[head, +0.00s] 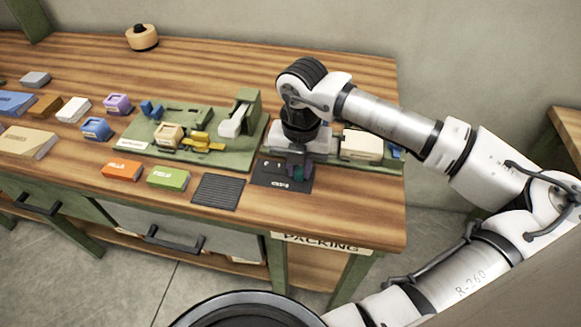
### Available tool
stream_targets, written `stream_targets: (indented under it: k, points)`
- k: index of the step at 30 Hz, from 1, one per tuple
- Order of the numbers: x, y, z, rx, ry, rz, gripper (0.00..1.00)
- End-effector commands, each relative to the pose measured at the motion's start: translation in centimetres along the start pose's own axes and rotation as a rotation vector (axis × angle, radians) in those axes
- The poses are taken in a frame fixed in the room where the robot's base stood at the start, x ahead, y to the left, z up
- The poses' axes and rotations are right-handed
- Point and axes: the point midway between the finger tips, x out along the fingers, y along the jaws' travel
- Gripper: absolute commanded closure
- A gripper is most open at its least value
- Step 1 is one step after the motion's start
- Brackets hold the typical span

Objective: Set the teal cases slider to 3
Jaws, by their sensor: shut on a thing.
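The slider panel (268,181) is a dark plate near the front right of the wooden table, with a small white label along its front edge. A small teal piece (297,173) shows on its right part, between my fingers; it looks like the teal cases slider. My gripper (299,170) points down over the panel and is shut on this piece. The fingers and wrist hide most of the slider and its track. The scale marks are too small to read, so I cannot tell which number the slider stands at.
A ribbed dark mat (218,191), a green block (168,178) and an orange block (122,171) lie left of the panel. A green fixture board (225,155) stands behind them. A cream block (361,145) sits right of my wrist. The table's back is mostly clear.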

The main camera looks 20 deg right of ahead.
Motion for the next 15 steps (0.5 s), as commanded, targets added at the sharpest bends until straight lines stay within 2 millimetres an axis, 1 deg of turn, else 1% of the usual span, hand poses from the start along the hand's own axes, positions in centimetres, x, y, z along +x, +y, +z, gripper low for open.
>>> stream_targets:
  k: [1,3,11,12,15]
  points:
    - [0.42,-0.79,0.10,0.006,-0.004,-0.003,1.00]
    - [0.22,-1.32,0.05,0.005,-0.003,-0.002,1.00]
    - [-0.06,-1.50,0.01,0.002,-0.001,-0.005,1.00]
    - [-0.06,-1.52,0.01,0.003,-0.001,-0.006,0.78]
    - [-0.05,-1.49,0.00,0.002,-0.001,-0.005,0.64]
